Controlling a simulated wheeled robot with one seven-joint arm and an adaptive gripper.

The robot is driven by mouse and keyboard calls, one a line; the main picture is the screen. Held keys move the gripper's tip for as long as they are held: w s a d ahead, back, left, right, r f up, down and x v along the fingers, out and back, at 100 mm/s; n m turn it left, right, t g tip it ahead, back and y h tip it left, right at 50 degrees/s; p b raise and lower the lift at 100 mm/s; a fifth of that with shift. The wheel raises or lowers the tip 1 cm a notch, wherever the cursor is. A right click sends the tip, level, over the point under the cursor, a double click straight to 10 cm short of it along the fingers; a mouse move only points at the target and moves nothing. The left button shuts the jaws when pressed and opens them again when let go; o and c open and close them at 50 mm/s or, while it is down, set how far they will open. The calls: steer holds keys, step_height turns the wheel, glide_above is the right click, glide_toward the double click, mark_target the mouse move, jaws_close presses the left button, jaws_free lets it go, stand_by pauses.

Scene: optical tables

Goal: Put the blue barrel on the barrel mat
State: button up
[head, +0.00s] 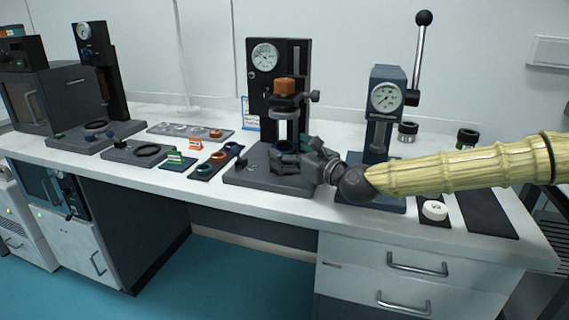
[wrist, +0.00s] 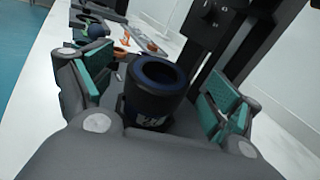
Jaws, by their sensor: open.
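The blue barrel (wrist: 154,108) is a dark blue, hollow cylinder standing upright on the base of the middle black press. It also shows in the head view (head: 284,148), partly covered by my gripper (head: 301,149). In the wrist view my gripper (wrist: 152,80) is open, with its teal-padded fingers on either side of the barrel and a visible gap at each side. I cannot tell which is the barrel mat.
The black press (head: 258,95) rises right behind the barrel, with an orange-topped part above it. A blue lever press (head: 386,110) stands behind my arm. A green-banded barrel (head: 467,138), a dark barrel (head: 408,131) and a white puck (head: 434,210) are at the right.

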steer(key=shift+x, duration=1.05)
steer(key=c, duration=1.2)
steer(key=shift+c, duration=0.6)
steer(key=shift+r, duration=0.15)
